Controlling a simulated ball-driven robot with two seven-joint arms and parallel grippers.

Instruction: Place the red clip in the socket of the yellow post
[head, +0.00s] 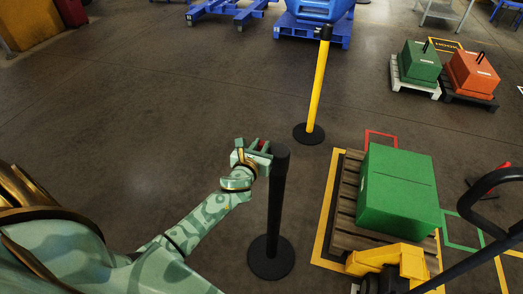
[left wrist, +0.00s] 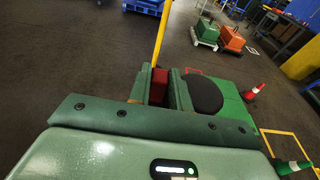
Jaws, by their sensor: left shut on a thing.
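My left gripper (head: 258,152) is shut on the red clip (head: 264,146), beside the top of the black post (head: 276,205). In the left wrist view the red clip (left wrist: 158,85) shows between the two fingers, with the black post's round top (left wrist: 203,94) just to the right. I cannot tell whether the clip touches that post. The yellow post (head: 319,85) stands upright farther back on a round black base, with a black top; it also shows in the left wrist view (left wrist: 161,38). Its socket cannot be made out. My right gripper is not in view.
A green block (head: 398,190) sits on a wooden pallet (head: 343,222) at right. Green (head: 420,62) and orange (head: 473,75) weights stand on pallets at back right. Blue machinery (head: 312,28) is behind the yellow post. Floor at left is clear.

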